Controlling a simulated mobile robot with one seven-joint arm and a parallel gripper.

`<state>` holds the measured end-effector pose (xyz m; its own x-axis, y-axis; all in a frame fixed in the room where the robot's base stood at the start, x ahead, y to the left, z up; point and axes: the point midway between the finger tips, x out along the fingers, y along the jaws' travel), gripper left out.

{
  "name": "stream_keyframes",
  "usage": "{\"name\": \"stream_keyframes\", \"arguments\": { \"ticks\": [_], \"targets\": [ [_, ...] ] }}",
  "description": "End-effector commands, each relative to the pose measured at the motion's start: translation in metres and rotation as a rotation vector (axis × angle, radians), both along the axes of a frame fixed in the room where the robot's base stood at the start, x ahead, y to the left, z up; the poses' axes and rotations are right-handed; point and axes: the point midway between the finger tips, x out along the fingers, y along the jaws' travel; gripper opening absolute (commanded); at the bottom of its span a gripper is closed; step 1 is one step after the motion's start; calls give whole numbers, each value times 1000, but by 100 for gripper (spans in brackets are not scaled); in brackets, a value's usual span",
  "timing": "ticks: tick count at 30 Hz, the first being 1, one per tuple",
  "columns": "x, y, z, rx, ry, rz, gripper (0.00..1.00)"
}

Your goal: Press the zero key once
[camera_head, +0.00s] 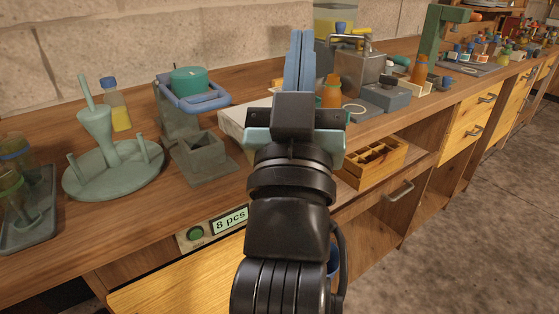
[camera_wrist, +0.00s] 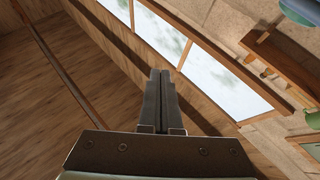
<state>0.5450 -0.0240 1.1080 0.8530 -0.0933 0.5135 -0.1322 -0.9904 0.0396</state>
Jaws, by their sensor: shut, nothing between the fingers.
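A small panel (camera_head: 183,240) sits at the bench's front edge, with a round green key (camera_head: 196,234) and a display (camera_head: 230,220) reading "8 pcs". The green key is the only key I can see on it; no label is legible. My gripper (camera_head: 301,40) is shut and empty, its blue-grey fingers pointing up above the bench, to the right of and well above the panel. In the wrist view the shut fingers (camera_wrist: 158,78) point toward the ceiling and windows, with no key in sight. My arm may hide part of the panel's right side.
A pale plate (camera_head: 237,122) lies partly behind my gripper. A green stand (camera_head: 113,168), a blue-rimmed press-like device (camera_head: 192,95) and a tray (camera_head: 32,210) stand to the left. A wooden box (camera_head: 372,165), an orange bottle (camera_head: 331,93) and a metal tank (camera_head: 362,72) stand to the right.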

Motion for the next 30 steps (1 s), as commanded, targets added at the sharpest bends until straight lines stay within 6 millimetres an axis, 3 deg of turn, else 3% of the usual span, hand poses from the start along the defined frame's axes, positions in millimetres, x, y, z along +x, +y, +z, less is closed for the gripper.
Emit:
{"name": "stream_keyframes", "arguments": {
  "ticks": [2, 6, 14, 20, 24, 30],
  "targets": [
    [20, -5, -5, -13, 73, -27, 0],
    [46, -12, -38, -47, 191, -71, 0],
    [68, -20, -115, -131, 414, -122, 0],
    [58, -20, -180, -209, 588, -130, 0],
    [38, -15, -225, -263, 704, -116, 0],
    [6, -8, -273, -320, 822, -86, 0]
  ]
}}
